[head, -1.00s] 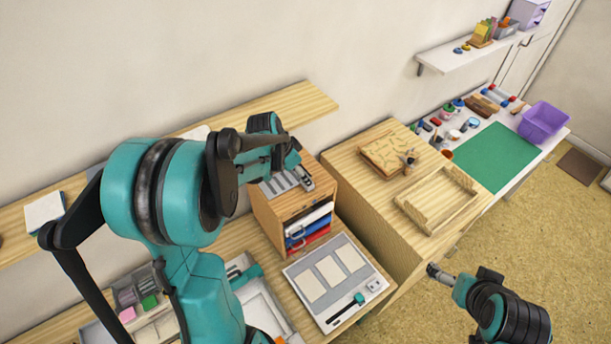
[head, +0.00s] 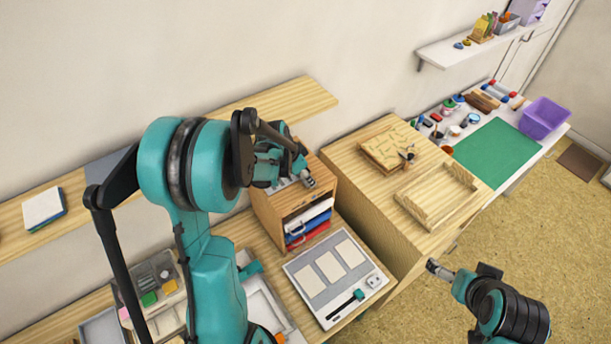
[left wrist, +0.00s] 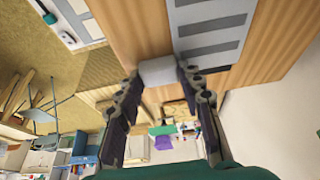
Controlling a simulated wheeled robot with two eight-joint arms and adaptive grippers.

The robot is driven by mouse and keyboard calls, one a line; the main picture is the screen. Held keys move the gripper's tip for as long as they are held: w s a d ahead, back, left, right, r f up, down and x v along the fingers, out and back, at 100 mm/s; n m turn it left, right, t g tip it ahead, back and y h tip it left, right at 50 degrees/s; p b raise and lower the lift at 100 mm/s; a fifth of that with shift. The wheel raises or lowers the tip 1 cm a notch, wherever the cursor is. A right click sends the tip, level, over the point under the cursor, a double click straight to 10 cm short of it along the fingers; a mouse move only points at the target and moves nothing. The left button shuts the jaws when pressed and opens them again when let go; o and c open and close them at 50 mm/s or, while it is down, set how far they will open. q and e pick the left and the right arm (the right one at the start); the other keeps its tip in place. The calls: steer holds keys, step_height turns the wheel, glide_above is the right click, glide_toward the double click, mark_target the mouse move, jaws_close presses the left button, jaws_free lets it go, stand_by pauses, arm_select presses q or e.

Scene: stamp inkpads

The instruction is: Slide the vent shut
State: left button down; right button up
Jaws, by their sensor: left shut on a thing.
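The vent is a grey slotted plate (head: 284,183) on top of the wooden cabinet (head: 268,212). Its dark slots show large in the left wrist view (left wrist: 212,22). A pale grey tab (left wrist: 158,72) stands at the near end of the slotted plate in that view. My left gripper (left wrist: 160,77) has one finger on each side of the tab and is shut on it. In the head view my left gripper (head: 303,172) is over the cabinet top and its arm hides part of the vent. My right gripper (head: 437,268) hangs over the floor, away from the cabinet.
Blue and red trays (head: 306,234) fill the cabinet's open front. A white board with three pale panels (head: 330,268) lies before it. A wooden desk (head: 370,205) with a wooden frame stands to the right. A shelf (head: 285,103) runs along the wall behind.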

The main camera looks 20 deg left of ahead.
mark_target(321, 174)
arm_select(q)
steer(key=w+d, duration=0.1)
steer(key=w, duration=0.1)
steer(key=w+d+b, duration=0.1)
steer(key=w, duration=0.1)
steer(key=shift+d, duration=0.15)
steer(key=c, duration=1.3)
jaws_free()
steer(key=o, duration=0.3)
steer(key=shift+o, duration=0.2)
steer(key=v, duration=1.2)
